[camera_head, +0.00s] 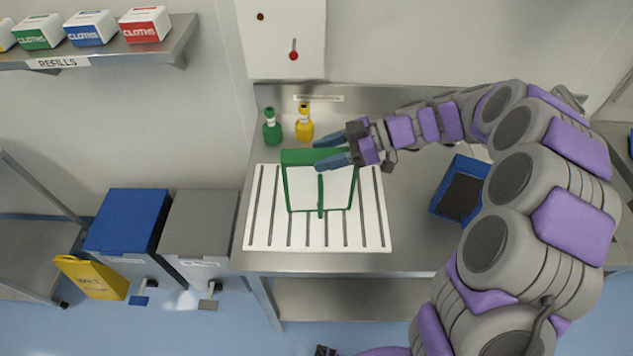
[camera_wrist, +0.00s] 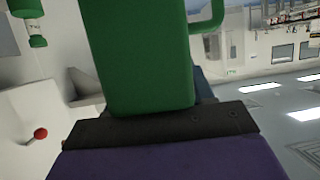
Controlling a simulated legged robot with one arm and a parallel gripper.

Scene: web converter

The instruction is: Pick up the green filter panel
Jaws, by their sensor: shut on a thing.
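The green filter panel (camera_head: 303,158) has a green frame around white faces and a green middle bar. In the head view it is over the white slotted rack (camera_head: 257,240) on the steel counter. I cannot tell whether it touches the rack. My gripper (camera_head: 328,151) comes in from the right, shut on the panel's top green edge. In the wrist view the green panel (camera_wrist: 145,60) fills the middle, close against my gripper; a green handle-like loop shows at its upper right. One blue finger is partly hidden behind the panel.
A green bottle (camera_head: 271,128) and a yellow bottle (camera_head: 304,124) stand behind the rack. A blue tray with a dark inside (camera_head: 441,203) is at the right of the counter. Blue (camera_head: 127,220) and grey (camera_head: 200,225) bins stand left. A shelf (camera_head: 110,52) holds cloth boxes.

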